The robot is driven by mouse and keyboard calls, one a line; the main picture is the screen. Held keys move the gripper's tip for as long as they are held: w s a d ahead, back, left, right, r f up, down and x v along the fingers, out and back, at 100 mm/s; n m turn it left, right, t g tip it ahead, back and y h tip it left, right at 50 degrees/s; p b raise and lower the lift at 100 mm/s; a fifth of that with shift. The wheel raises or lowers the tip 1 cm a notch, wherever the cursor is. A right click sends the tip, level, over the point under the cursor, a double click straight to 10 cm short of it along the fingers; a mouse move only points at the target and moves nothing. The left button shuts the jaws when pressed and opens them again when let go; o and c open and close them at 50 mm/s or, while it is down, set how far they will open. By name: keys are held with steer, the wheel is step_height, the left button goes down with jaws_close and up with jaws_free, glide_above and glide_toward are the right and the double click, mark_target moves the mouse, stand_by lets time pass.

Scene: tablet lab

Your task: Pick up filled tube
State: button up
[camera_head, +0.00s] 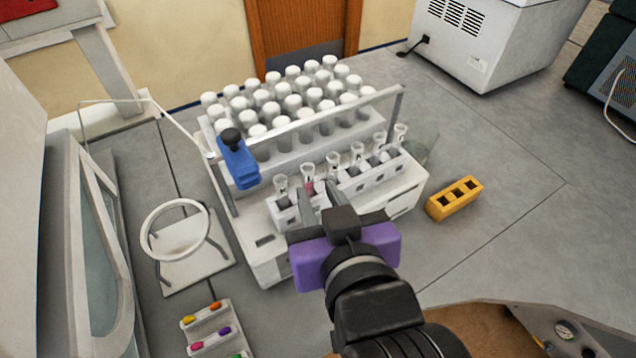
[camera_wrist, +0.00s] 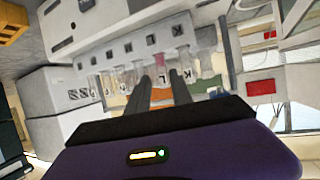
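A white rack (camera_head: 352,188) holds a row of clear, white-labelled tubes. One tube has pink-red content, the filled tube (camera_head: 309,187), and stands upright near the row's left end. In the wrist view the filled tube (camera_wrist: 162,61) appears just beyond my fingertips, with its lower part partly hidden. My gripper (camera_head: 321,190) is at the front of the rack, close beside that tube. In the wrist view my gripper (camera_wrist: 153,78) shows a narrow gap between its two fingers. It looks open; I cannot tell whether a finger touches the tube.
Several white-capped bottles (camera_head: 290,100) stand behind on the same stand, under a pale bar (camera_head: 330,118). A blue clamp (camera_head: 238,160) is at the left. A yellow block (camera_head: 454,199) lies to the right, and a ring stand (camera_head: 177,228) to the left.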

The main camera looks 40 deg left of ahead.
mark_target(309, 182)
steer(key=p+x, duration=0.1)
steer(key=x, duration=0.3)
steer(key=shift+a, duration=0.25)
steer(key=shift+w+a+f, duration=0.25)
steer(key=shift+w+a, duration=0.1)
steer(key=shift+a, duration=0.05)
jaws_close()
